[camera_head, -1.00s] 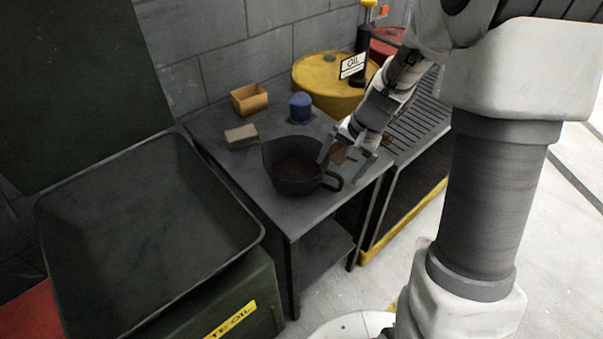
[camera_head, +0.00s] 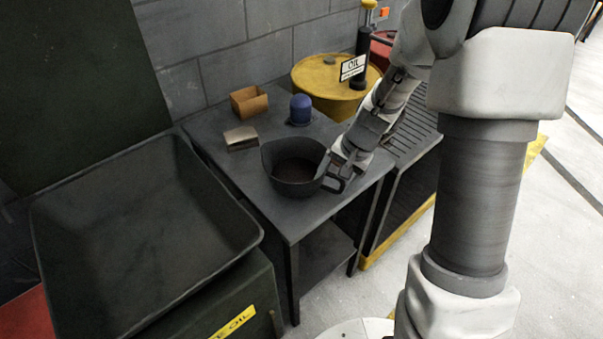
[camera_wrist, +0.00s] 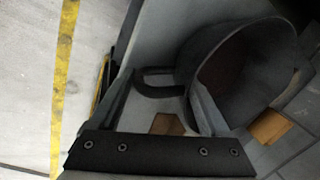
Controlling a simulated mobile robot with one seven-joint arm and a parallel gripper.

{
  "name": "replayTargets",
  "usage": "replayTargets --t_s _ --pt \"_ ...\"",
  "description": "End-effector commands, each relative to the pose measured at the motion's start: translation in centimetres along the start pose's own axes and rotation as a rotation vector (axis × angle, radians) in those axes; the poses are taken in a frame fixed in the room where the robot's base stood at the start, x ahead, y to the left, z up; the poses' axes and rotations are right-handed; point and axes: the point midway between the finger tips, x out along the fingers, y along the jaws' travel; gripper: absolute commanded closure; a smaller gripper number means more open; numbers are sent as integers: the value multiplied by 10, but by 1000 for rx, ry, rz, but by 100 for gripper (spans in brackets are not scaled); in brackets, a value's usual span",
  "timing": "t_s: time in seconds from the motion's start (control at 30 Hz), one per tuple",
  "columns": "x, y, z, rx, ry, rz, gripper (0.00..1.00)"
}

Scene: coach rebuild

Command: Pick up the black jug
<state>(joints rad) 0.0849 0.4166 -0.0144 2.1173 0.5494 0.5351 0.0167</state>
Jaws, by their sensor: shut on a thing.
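The black jug (camera_head: 290,187) stands upright on the dark metal table (camera_head: 300,222). Its wide mouth faces up and its handle points right, toward my gripper (camera_head: 336,172). In the wrist view the jug (camera_wrist: 245,70) fills the upper right, with its looped handle (camera_wrist: 160,91) between the two fingers of my gripper (camera_wrist: 166,84). My gripper is shut on the jug at the handle side. The right finger overlaps the jug's wall in that view, so the exact contact is hard to see. The jug looks to be resting on the table.
A tan box (camera_head: 249,102), a small greyish block (camera_head: 241,138) and a blue-capped item (camera_head: 300,109) stand behind the jug. A large black tray (camera_head: 140,240) lies left. A yellow oil drum (camera_head: 325,82) is behind. Grated bench (camera_head: 412,130) at right.

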Motion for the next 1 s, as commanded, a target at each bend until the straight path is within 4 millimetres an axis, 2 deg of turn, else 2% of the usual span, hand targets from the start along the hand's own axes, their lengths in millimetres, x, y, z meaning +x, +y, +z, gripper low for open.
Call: replayTargets --t_s 0.03,0.13,0.17,0.67,1.0 --pt "0 0 0 0 0 0 79" --pt "0 0 0 0 0 0 97" --pt "0 0 0 0 0 0 100" --pt "-5 -2 0 0 1 -1 100" --pt "-31 -10 -1 -1 2 -2 100"
